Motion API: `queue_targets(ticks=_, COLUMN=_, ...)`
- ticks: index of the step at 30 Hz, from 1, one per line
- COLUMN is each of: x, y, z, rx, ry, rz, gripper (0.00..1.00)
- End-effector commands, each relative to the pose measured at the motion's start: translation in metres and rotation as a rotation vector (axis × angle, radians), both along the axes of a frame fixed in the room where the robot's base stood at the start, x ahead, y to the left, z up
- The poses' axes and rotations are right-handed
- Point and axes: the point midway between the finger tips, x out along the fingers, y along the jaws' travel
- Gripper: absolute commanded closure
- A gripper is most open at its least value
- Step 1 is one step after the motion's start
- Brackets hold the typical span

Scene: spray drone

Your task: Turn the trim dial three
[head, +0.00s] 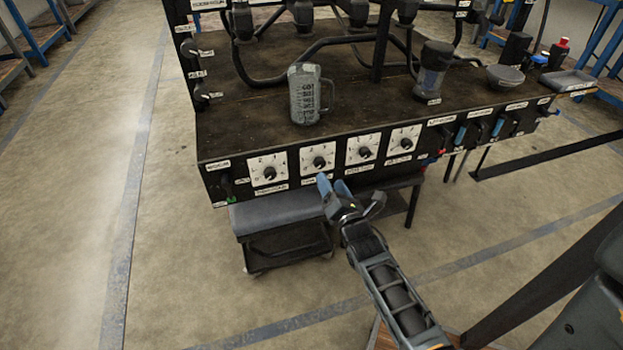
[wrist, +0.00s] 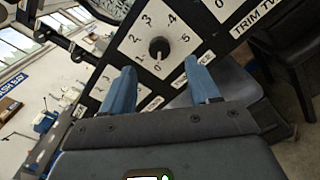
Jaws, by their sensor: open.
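Several white dial plates with black knobs line the front of the bench. My gripper (head: 331,183) is open and empty, just in front of and below the second dial from the left (head: 318,157). In the wrist view, my gripper (wrist: 164,80) has its two blue fingers pointing at a numbered dial plate with a black knob (wrist: 159,48). The knob sits beyond the fingertips, roughly between them, and not touched. A small white mark shows at the knob's lower edge. The label by this dial is partly hidden by a finger. The neighbouring plate is labelled TRIM TWO (wrist: 262,20).
A grey mug (head: 308,94), a dark jar (head: 433,71) and a bowl (head: 505,77) stand on the bench top. Switches with blue and red handles (head: 470,133) are right of the dials. A grey-topped stool (head: 270,215) stands under the dials. The floor at left is clear.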

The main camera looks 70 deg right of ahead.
Motion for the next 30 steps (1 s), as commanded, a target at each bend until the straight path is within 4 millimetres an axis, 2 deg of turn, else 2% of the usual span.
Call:
queue_targets(ticks=13, x=0.041, y=-0.046, z=0.001, rx=0.000, ry=-0.004, rz=0.002, gripper=0.40)
queue_targets(ticks=18, x=0.047, y=-0.053, z=0.001, rx=0.001, ry=-0.003, rz=0.003, gripper=0.40)
queue_targets(ticks=26, x=0.048, y=-0.054, z=0.001, rx=0.002, ry=-0.003, rz=0.002, gripper=0.40)
queue_targets(ticks=30, x=0.048, y=-0.054, z=0.001, rx=0.002, ry=-0.003, rz=0.002, gripper=0.53)
